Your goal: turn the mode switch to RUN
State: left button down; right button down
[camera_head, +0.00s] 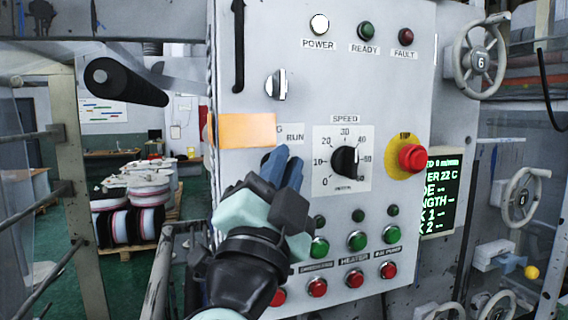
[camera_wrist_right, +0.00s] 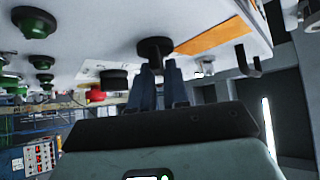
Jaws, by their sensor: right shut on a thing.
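The mode switch is a black knob (camera_wrist_right: 155,48) on the grey panel, seen at the tips of my right gripper in the right wrist view. In the head view my right gripper (camera_head: 281,166) covers most of it; only a dark edge shows left of the blue fingers. The right gripper is shut on the switch, its fingers on either side of it; they also show in the wrist view (camera_wrist_right: 159,82). The RUN label (camera_head: 294,137) is just above the fingertips. Which way the switch points is hidden. My left gripper is not in view.
An orange plate (camera_head: 247,131) covers part of the label left of RUN. The speed dial (camera_head: 345,161) and red stop button (camera_head: 411,157) are to the right. Green buttons (camera_head: 357,241) and red buttons (camera_head: 355,278) lie below. A silver key-like switch (camera_head: 277,85) is above.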

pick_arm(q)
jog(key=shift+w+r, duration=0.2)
pick_arm(e)
jog(key=shift+w+a+f+m+g, duration=0.15)
jog(key=shift+m+g, duration=0.15)
jog(key=shift+m, duration=0.3)
jog(key=c, duration=1.2)
grip_release()
